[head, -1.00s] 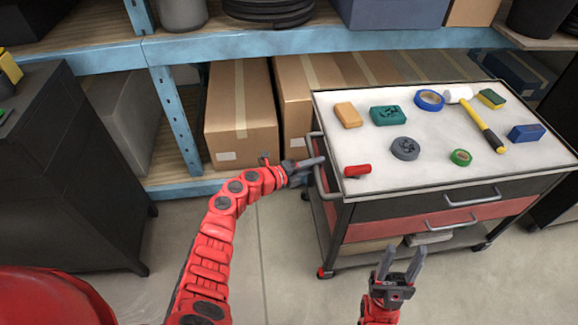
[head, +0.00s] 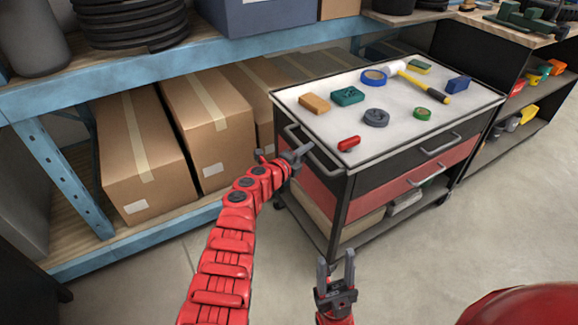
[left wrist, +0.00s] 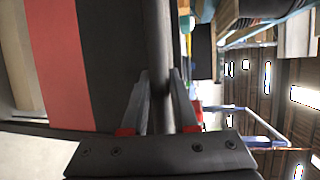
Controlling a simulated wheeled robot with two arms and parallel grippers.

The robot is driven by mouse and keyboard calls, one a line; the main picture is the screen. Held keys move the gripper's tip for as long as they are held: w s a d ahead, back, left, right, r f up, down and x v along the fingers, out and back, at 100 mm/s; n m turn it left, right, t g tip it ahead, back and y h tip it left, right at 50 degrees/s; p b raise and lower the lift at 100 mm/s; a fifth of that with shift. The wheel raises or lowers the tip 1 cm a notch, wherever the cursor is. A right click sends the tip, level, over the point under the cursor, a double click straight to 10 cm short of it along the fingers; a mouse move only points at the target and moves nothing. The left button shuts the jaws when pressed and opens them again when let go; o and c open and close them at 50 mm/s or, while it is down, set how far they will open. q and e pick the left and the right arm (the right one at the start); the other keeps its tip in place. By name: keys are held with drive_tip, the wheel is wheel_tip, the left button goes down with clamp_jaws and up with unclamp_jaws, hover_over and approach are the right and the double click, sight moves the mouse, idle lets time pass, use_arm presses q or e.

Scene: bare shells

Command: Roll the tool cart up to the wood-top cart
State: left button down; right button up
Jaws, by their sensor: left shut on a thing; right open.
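The tool cart (head: 385,192) stands in the middle of the head view, with a pale top, a dark drawer and a red drawer. My left gripper (head: 298,156) is shut on the cart's side handle (head: 322,162). In the left wrist view the handle bar (left wrist: 160,50) runs between the fingers of my left gripper (left wrist: 160,85). The wood-top cart (head: 541,40) is at the upper right, with a wooden top and dark open shelves. The tool cart's right end overlaps its dark side in the picture; I cannot tell the gap. My right gripper (head: 336,268) is open and empty before the tool cart.
Tape rolls, a hammer (head: 425,84), a red tool (head: 349,143) and several small items lie on the tool cart. A blue-framed shelf (head: 230,50) with cardboard boxes (head: 145,155) stands behind and left. The concrete floor (head: 460,235) at right front is clear.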

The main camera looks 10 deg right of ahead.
sight(321, 146)
use_arm(q)
drive_tip(key=d+b, duration=0.1)
drive_tip(key=d, duration=0.1)
drive_tip(key=w+d+b, duration=0.1)
drive_tip(key=b, duration=0.1)
drive_tip(key=shift+d+f, duration=0.15)
drive_tip(key=shift+d, duration=0.25)
drive_tip(key=shift+w+d+r+b, duration=0.2)
drive_tip(key=shift+w+d+b, duration=0.1)
drive_tip(key=shift+d+b, duration=0.4)
drive_tip(key=shift+r, duration=0.15)
drive_tip(key=c, duration=1.1)
unclamp_jaws()
drive_tip(key=shift+c, duration=0.2)
drive_tip(key=o, duration=0.5)
drive_tip(key=shift+d, duration=0.2)
drive_tip(key=shift+c, duration=0.2)
